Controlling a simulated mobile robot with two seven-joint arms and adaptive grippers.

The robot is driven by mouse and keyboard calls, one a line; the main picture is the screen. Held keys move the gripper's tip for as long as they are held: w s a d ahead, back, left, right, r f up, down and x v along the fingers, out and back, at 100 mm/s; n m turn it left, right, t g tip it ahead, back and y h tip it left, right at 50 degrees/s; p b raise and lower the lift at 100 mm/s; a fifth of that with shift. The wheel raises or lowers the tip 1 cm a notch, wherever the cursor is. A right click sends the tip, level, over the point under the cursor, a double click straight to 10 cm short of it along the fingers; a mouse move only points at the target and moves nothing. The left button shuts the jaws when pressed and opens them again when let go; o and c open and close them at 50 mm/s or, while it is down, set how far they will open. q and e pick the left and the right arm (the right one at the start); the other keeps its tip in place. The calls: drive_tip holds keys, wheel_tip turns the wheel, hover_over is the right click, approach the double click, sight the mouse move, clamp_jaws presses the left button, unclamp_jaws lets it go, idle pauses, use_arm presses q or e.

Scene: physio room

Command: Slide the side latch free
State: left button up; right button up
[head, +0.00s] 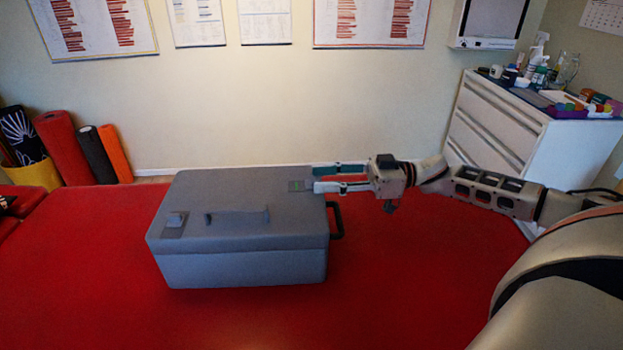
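A grey lidded case (245,262) sits on the red table, its lid down. A thin grey bar handle (237,215) lies on the lid, with a small square latch piece (175,220) near its left front corner. A second small latch (300,186), with a green mark, is at the lid's right back edge. A black handle (337,220) is on the case's right side. My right gripper (316,178) reaches in from the right, its two fingers apart, with the tips at the right-hand latch. I cannot tell whether they touch it. My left gripper is out of view.
The red table (380,300) is clear in front of the case and to its left. A white drawer cabinet (500,125) with bottles and small items stands at the back right. Red, black and orange rolls (70,148) stand at the back left.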

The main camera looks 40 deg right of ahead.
sight(312, 179)
drive_tip(key=shift+x, duration=1.55)
clamp_jaws()
drive_tip(key=shift+x, duration=1.1)
drive_tip(key=shift+w+a, duration=0.15)
drive_tip(key=shift+a, duration=0.05)
unclamp_jaws()
